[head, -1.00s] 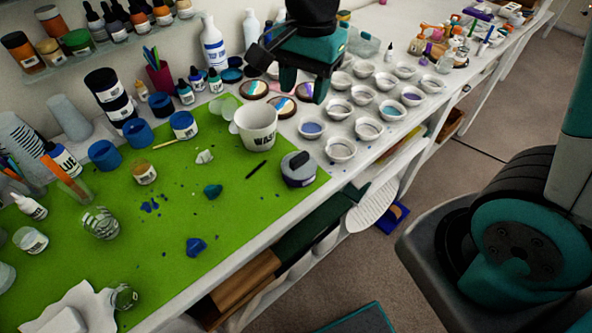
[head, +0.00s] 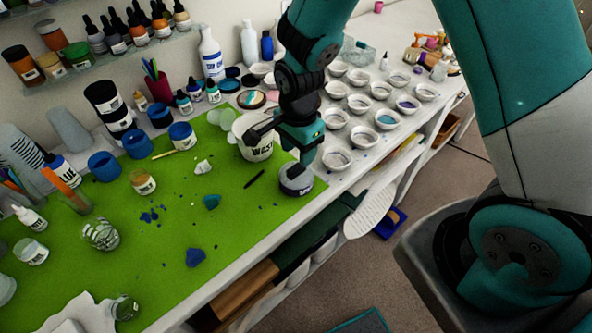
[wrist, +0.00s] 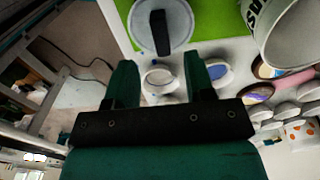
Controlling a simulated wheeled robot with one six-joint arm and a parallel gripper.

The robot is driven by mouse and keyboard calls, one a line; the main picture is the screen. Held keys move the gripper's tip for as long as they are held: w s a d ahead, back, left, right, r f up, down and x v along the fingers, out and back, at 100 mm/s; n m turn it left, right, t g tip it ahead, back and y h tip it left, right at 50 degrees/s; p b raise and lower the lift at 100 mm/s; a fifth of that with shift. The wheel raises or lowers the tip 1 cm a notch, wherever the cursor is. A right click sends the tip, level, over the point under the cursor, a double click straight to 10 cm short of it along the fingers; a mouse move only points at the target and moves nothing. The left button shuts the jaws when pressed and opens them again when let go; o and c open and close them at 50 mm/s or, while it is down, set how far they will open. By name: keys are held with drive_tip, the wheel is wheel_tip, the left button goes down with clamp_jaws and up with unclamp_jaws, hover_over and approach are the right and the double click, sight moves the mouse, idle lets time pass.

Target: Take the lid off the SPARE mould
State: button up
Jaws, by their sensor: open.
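The lidded mould, a small round pot (head: 296,184) with a label too small to read, stands at the right front corner of the green mat. Its pale grey lid (wrist: 143,30) with a dark upright bar handle (wrist: 159,32) is on it, in the upper part of the wrist view. My gripper (head: 304,165) is just above the pot in the head view and hides the handle there. In the wrist view my gripper (wrist: 160,65) is open and empty, and the handle lies beyond the fingertips, roughly in line with the gap between them.
A white waste cup (head: 256,148) stands close behind the pot, right by my arm. Rows of small white cups (head: 336,160) fill the bench to the right. The green mat (head: 240,225) is bare in front-left of the pot, and the bench edge is close.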

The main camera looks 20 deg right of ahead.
sight(297, 167)
drive_tip(key=shift+a+f+p, duration=0.15)
drive_tip(key=shift+f+p, duration=0.75)
drive_tip(key=shift+f, duration=1.6)
clamp_jaws()
